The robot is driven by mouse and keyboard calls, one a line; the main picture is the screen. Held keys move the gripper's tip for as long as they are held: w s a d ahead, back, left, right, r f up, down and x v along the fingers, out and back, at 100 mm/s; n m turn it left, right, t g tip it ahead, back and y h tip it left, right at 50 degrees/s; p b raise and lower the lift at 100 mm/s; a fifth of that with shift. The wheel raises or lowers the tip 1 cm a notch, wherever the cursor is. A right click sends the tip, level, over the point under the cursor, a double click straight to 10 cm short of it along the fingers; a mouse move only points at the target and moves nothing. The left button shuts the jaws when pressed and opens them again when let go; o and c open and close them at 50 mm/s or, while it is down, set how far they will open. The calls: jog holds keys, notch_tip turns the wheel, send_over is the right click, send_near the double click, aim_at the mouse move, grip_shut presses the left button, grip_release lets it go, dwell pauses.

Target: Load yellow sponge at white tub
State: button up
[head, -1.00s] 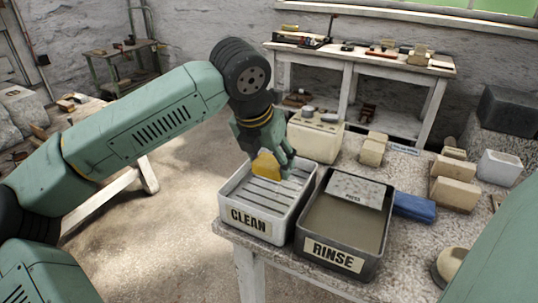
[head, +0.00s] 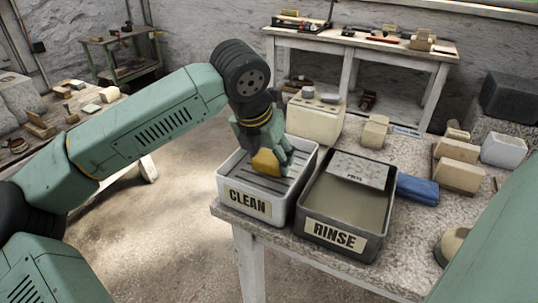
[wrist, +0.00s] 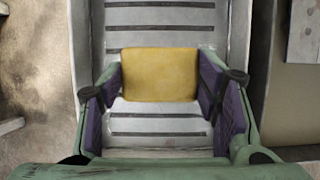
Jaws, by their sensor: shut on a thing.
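The yellow sponge (head: 266,162) is held between the fingers of my gripper (head: 270,158), over the white tub (head: 226,187) labelled CLEAN. In the wrist view the sponge (wrist: 160,75) sits between the purple pads of my gripper (wrist: 163,82), with a pad at each side. The tub's slatted floor (wrist: 160,17) shows beyond and below the sponge. I cannot tell whether the sponge touches the slats. My gripper hides part of the tub's inside in the head view.
A dark tub labelled RINSE (head: 340,240) stands right beside the white tub, with a grey plate (head: 357,170) across its far end. A blue block (head: 418,190) lies to its right. A cream box (head: 314,122) stands behind. Several pale blocks (head: 458,175) stand at the right.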

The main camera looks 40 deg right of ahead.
aim_at(269, 158)
jog(key=shift+f+b, duration=0.65)
jog(key=shift+b, duration=0.25)
dwell(2.1)
jog(key=shift+r, duration=0.15)
jog(key=shift+r+p, duration=1.9)
jog(key=shift+r, duration=1.6)
jog(key=shift+f, duration=0.1)
